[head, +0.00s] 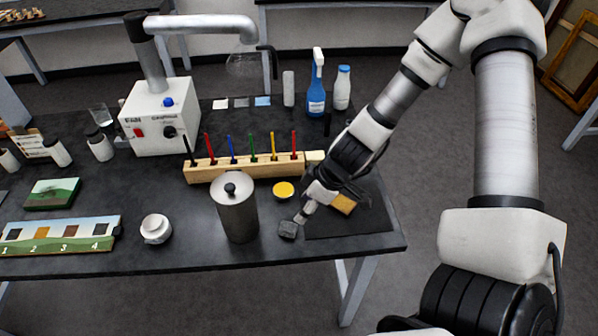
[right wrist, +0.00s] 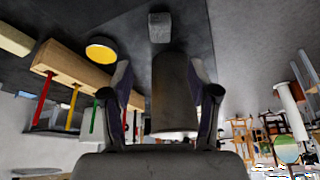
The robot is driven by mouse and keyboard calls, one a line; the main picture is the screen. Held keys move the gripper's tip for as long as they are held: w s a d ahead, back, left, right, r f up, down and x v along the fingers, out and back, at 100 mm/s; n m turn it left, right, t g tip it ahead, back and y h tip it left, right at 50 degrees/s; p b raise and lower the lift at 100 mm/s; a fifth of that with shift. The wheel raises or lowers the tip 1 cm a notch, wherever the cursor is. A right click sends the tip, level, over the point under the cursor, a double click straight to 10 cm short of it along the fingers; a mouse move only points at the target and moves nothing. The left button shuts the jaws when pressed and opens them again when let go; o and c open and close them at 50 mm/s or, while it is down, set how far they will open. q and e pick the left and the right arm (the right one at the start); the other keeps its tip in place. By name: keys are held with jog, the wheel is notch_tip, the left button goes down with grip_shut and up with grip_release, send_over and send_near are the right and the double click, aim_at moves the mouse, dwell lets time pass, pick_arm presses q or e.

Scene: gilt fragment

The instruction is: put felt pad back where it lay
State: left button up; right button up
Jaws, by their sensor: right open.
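A small grey block (head: 288,229), which looks like the felt pad, lies on the black table left of the dark mat (head: 360,222). It also shows at the top of the right wrist view (right wrist: 159,25). My right gripper (head: 307,206) is just up and right of the block, pointing down at it. Its fingers (right wrist: 163,85) are apart in the right wrist view. A grey cylindrical piece (right wrist: 176,95) shows between them; I cannot tell what it is. The block appears beyond the fingertips. A golden piece (head: 343,203) lies on the mat, partly hidden by my gripper. My left gripper is not in view.
A steel canister (head: 237,215) stands close left of the block. A yellow dish (head: 283,190) and a wooden rack of coloured tools (head: 235,171) are behind. The table's front edge is near.

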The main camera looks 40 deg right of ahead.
jog(key=s+f+m+h, duration=0.1)
jog(key=s+f, duration=0.1)
jog(key=f, duration=0.1)
jog(key=s+f+m+g+h, duration=0.1)
jog(key=s+f, duration=0.2)
jog(key=s+f+m+g+h, duration=0.1)
jog(key=s+f, duration=0.1)
jog(key=f, duration=0.1)
jog(key=shift+s+a+m, duration=0.3)
jog(key=shift+s+a, duration=0.05)
jog(key=shift+s, duration=0.05)
jog(key=s+a+f+m+g, duration=0.2)
jog(key=s+a+f+m, duration=0.2)
jog(key=s+a+f, duration=0.4)
pick_arm(q)
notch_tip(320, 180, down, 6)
jog(key=b, duration=0.6)
jog(key=shift+b, duration=0.35)
pick_arm(e)
jog(key=f, duration=0.2)
jog(key=d+f, duration=0.1)
jog(key=s+f, duration=0.1)
jog(key=f, duration=0.1)
jog(key=shift+d+f, duration=0.3)
jog(key=shift+d, duration=0.1)
jog(key=shift+s, duration=0.15)
